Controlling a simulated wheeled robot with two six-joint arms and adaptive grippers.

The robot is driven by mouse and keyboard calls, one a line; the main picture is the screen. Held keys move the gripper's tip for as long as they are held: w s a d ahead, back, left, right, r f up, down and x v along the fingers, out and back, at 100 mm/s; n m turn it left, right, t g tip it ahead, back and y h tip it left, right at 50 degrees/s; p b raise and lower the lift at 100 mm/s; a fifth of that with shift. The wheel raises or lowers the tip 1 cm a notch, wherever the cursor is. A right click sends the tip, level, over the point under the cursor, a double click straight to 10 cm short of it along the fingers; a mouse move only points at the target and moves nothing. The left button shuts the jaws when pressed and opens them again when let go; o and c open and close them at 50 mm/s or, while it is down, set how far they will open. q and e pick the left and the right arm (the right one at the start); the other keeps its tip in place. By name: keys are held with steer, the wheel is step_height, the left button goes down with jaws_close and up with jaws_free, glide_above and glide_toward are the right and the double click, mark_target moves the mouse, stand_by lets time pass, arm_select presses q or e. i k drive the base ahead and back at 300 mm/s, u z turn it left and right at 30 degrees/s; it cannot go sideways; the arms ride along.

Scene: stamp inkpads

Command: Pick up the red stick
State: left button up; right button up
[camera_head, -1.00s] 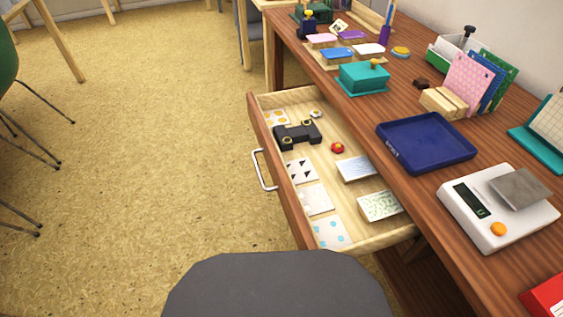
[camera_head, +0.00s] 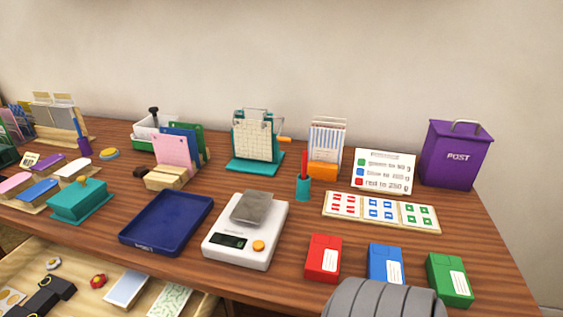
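A thin red stick (camera_head: 304,164) stands upright in a small teal holder (camera_head: 303,188) near the middle of the desk. Its lower part is hidden inside the holder. Neither of my grippers shows in the view. A grey rounded part, which looks like part of my own body, shows at the bottom edge, right of the middle.
Left of the holder are a teal calendar stand (camera_head: 255,165) and a scale (camera_head: 245,240) with a grey block. A stamp sheet (camera_head: 381,230) lies right; red, blue and green boxes stand in front. An open drawer (camera_head: 180,298) is lower left.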

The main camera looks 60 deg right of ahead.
mark_target(304, 161)
steer(key=u, duration=0.1)
steer(key=k, duration=0.35)
steer(key=z, duration=0.55)
steer(key=i, duration=0.25)
steer(key=u, duration=0.15)
steer(key=k, duration=0.55)
steer(key=z, duration=0.35)
